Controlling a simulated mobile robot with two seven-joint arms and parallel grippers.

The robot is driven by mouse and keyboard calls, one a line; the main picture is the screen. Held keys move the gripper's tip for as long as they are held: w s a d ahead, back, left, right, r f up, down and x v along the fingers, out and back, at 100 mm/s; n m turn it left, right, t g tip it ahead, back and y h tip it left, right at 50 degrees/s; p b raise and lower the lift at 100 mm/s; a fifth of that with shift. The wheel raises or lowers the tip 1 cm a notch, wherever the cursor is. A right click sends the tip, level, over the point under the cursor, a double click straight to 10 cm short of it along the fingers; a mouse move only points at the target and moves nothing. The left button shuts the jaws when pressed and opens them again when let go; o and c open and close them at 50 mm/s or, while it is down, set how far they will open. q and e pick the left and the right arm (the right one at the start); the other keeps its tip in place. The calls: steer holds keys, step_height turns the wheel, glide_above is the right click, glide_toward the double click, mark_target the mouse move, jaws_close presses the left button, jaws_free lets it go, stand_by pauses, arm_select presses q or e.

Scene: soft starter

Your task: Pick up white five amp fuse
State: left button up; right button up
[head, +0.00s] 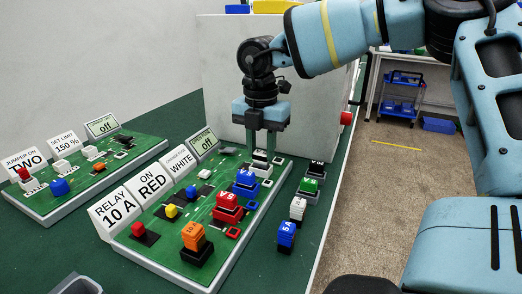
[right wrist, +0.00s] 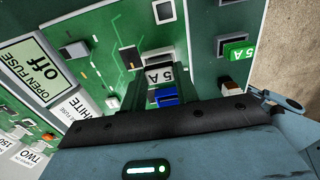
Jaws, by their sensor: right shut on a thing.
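The white five amp fuse (head: 261,157) is at the far right end of the large green board (head: 146,251). My right gripper (head: 260,152) points straight down and is shut on it, a finger on either side. In the right wrist view the white face of the fuse, marked 5 A (right wrist: 160,74), shows between the fingers. I cannot tell whether the fuse is still seated or slightly raised. My left gripper is not in view.
A blue fuse (head: 247,178), a red fuse (head: 228,200) and an orange fuse (head: 193,236) stand in a row on the board. Loose green (head: 308,185), white (head: 298,206) and blue (head: 286,233) blocks stand along its right side. A grey cabinet (head: 225,75) stands behind.

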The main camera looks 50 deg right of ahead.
mark_target(264, 152)
steer(key=r, duration=0.3)
steer(key=shift+s+d+r, duration=0.1)
steer(key=shift+s+r, duration=0.05)
steer(key=shift+s, duration=0.15)
arm_select(q)
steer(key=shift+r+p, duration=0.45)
steer(key=shift+p, duration=0.1)
arm_select(e)
steer(key=s+d, duration=0.2)
steer(key=s, duration=0.5)
steer(key=s+d+r, duration=0.1)
steer(key=s+d, duration=0.2)
steer(key=s, duration=0.4)
steer(key=shift+s, duration=0.3)
